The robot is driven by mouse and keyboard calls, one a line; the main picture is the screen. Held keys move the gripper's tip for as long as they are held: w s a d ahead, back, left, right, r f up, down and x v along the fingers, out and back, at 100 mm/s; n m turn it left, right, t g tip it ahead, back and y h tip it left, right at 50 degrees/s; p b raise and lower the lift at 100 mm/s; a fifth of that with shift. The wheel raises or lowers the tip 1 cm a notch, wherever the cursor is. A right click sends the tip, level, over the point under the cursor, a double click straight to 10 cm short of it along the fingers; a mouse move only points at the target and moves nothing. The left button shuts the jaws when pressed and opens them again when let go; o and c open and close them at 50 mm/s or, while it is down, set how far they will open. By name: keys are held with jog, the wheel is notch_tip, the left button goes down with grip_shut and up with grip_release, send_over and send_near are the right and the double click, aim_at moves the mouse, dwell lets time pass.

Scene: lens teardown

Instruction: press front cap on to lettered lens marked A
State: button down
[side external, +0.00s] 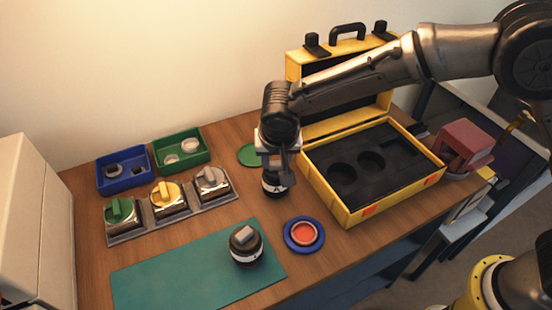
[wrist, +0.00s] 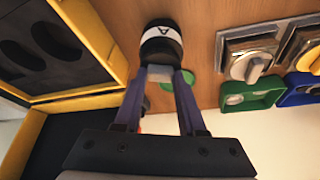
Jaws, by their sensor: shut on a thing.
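The lens marked A (side external: 275,187) is a black cylinder with a white lettered band, directly under my gripper (side external: 277,168), left of the yellow case. It also shows in the wrist view (wrist: 162,42), with the A readable. My gripper is shut on a small grey grip piece (wrist: 160,74) at the lens's near end, which looks like the knob of the front cap. The cap's rim is hard to separate from the dark lens. I cannot tell whether it is fully seated, or whether the lens touches the table.
A second banded lens (side external: 246,248) with a grey knob stands on the teal mat (side external: 170,275). A blue dish (side external: 290,247) with an orange centre lies right of it. A green disc (side external: 249,154) lies behind my gripper. The open yellow case (side external: 352,213) stands close on the right.

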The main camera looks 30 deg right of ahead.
grip_release()
dwell(0.5)
jog(key=shift+r, duration=0.15)
jog(key=shift+r, duration=3.4)
jog(key=shift+c, duration=0.3)
grip_shut()
